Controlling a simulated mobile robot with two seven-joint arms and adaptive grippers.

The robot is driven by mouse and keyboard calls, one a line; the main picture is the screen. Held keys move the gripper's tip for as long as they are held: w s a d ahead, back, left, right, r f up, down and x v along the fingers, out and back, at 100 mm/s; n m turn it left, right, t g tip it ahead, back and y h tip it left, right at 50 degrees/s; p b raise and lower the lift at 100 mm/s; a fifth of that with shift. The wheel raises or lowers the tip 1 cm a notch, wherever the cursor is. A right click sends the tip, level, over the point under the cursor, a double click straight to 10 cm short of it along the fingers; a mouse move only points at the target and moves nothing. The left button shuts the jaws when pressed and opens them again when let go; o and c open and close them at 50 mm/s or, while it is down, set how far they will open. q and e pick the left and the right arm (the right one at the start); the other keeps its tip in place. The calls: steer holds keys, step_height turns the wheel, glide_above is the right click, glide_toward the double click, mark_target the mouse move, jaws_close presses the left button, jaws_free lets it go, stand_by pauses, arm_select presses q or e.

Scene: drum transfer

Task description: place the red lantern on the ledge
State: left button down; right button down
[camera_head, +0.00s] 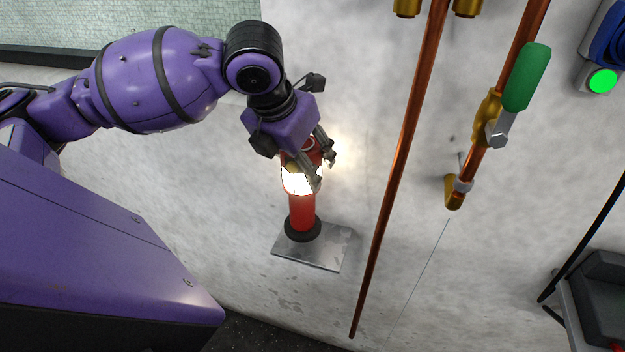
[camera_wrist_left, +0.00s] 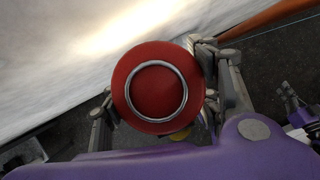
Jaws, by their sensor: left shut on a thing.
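The red lantern (camera_head: 302,208) is upright, with a lit white middle and a black base. Its base stands on, or is just above, the grey metal ledge (camera_head: 325,252) on the wall; I cannot tell which. My left gripper (camera_head: 322,167) is shut on the lantern's upper part. In the left wrist view the lantern's round red top (camera_wrist_left: 135,88) with a metal ring fills the middle, and the left gripper's fingers (camera_wrist_left: 160,92) flank it. The right gripper does not show.
A long copper pipe (camera_head: 404,150) runs down the wall to the right of the ledge. Further right are a valve with a green handle (camera_head: 526,78) and a lit green button (camera_head: 602,81). A dark grey object (camera_head: 600,295) sits at the lower right. The wall left of the lantern is bare.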

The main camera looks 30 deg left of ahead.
arm_select(q)
steer(key=shift+w+d+f, duration=0.55)
steer(key=shift+d+f, duration=0.1)
steer(key=shift+f, duration=0.2)
steer(key=shift+w+d+f, duration=0.1)
steer(key=shift+f, duration=1.6)
steer(key=c, duration=0.6)
jaws_free()
steer(key=shift+f, duration=0.15)
steer(key=v, duration=1.2)
steer(key=shift+d, duration=0.1)
